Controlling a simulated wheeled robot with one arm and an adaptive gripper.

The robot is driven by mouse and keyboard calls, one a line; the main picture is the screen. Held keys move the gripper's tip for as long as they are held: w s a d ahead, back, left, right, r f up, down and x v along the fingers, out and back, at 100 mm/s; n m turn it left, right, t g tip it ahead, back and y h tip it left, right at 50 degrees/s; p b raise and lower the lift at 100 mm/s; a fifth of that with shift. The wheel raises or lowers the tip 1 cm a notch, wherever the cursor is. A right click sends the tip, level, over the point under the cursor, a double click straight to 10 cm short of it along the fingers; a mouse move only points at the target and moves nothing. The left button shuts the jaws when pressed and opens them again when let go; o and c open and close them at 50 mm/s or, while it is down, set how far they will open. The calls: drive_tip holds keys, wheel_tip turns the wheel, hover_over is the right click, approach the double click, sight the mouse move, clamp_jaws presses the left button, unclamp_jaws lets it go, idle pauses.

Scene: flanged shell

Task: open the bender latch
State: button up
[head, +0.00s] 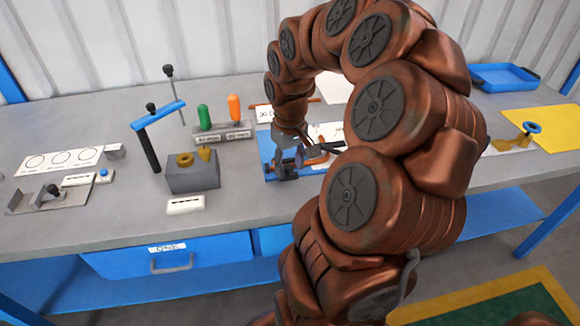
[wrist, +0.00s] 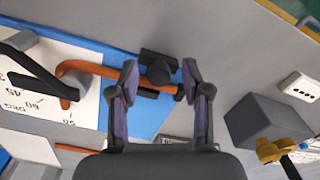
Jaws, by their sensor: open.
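The bender has a blue base plate (head: 268,152), which also shows in the wrist view (wrist: 150,115). An orange bent tube (wrist: 100,69) lies across it beside a white angle scale (wrist: 85,103) and a black handle (wrist: 36,73).
A grey block (head: 194,174) with brass parts stands left of the bender; the wrist view shows it at right (wrist: 262,125). A blue tray (head: 503,77) lies back right.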

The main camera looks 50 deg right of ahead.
sight(289, 167)
wheel_tip(289, 167, up, 11)
idle(0.5)
idle(0.4)
drive_tip(key=s+a+n+g+p, duration=0.15)
drive_tip(key=s+a, duration=0.25)
drive_tip(key=a, duration=0.7)
drive_tip(key=s+a+n+t+p, duration=0.1)
drive_tip(key=s+a+n+p, duration=0.15)
drive_tip(key=a, duration=0.75)
drive_tip(key=s+a+f, duration=0.2)
drive_tip(key=s, duration=0.2)
drive_tip(key=s+a+f+m+g+p, duration=0.1)
drive_tip(key=s+a, duration=0.1)
drive_tip(key=s, duration=0.2)
drive_tip(key=shift+s+a+f+p, duration=0.2)
drive_tip(key=shift+a+f+p, duration=0.1)
drive_tip(key=shift+a+f, duration=0.05)
drive_tip(key=shift+c, duration=0.6)
drive_tip(key=shift+d, duration=0.15)
